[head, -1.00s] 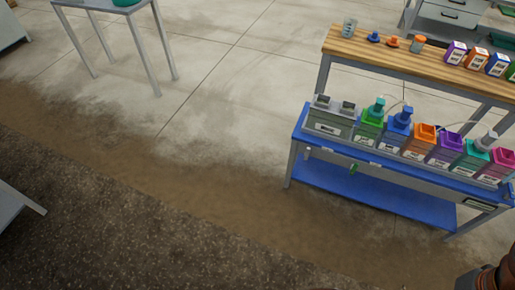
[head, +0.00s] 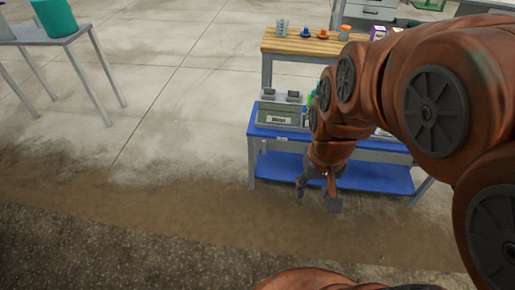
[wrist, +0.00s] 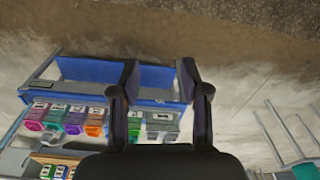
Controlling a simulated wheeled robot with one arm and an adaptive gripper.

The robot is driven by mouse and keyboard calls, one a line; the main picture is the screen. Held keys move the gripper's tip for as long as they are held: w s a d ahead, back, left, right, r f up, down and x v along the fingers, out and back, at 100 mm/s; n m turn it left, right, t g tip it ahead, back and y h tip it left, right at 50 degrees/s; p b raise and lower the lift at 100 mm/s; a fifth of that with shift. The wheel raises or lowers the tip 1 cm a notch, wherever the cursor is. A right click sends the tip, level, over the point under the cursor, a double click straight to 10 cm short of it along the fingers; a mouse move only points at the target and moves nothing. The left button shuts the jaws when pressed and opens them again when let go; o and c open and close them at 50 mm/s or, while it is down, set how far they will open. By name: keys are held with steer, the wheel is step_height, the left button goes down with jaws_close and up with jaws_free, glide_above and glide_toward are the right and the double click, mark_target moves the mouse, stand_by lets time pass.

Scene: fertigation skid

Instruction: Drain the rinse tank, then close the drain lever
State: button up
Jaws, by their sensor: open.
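The grey rinse tank (head: 280,117) with a white label stands at the left end of the blue bench in the head view. In the wrist view the grey tank (wrist: 162,118) shows between my fingers, upside down. My gripper (head: 317,194) points down in front of the bench's left part, and its fingers are apart and empty. In the wrist view my gripper (wrist: 160,80) is open, with bench edge and floor between its fingers. I cannot make out the drain lever; my arm covers part of the bench front.
The blue bench (head: 375,178) has a low shelf, and several coloured containers (wrist: 75,122) stand in a row beside the tank. A wooden shelf (head: 290,43) with small items is behind. Floor between is clear.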

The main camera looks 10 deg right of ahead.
steer(key=w+d+f+m+t+h+b, duration=0.1)
steer(key=w+f+t+b, duration=0.1)
steer(key=w+f+b, duration=0.55)
steer(key=w+d+f+m+t+h+b, duration=0.1)
steer(key=w+d+f+t+b, duration=0.3)
steer(key=w, duration=0.7)
steer(key=w+a+f+t+h+b, duration=0.1)
steer(key=w+f+b, duration=0.3)
steer(key=w+f, duration=0.45)
steer(key=t+h+b, duration=0.2)
steer(key=t+b, duration=0.4)
steer(key=b, duration=0.9)
glide_toward(264, 143)
steer(key=d+r, duration=0.5)
steer(key=w+a+f+t+b, duration=0.2)
steer(key=a+f+t+b, duration=0.15)
steer(key=f+b, duration=0.35)
steer(key=shift+h, duration=0.3)
steer(key=shift+a+f+b+x, duration=0.15)
steer(key=shift+b+x, duration=0.1)
steer(key=shift+x, duration=1.05)
steer(key=shift+f+b+x, duration=0.2)
steer(key=shift+b+x, duration=0.05)
steer(key=shift+x, duration=1.05)
steer(key=shift+a+f+b+x, duration=0.15)
steer(key=shift+b+x, duration=0.1)
steer(key=shift+x, duration=1.05)
steer(key=shift+w+d, duration=0.1)
steer(key=shift+c, duration=0.4)
jaws_close()
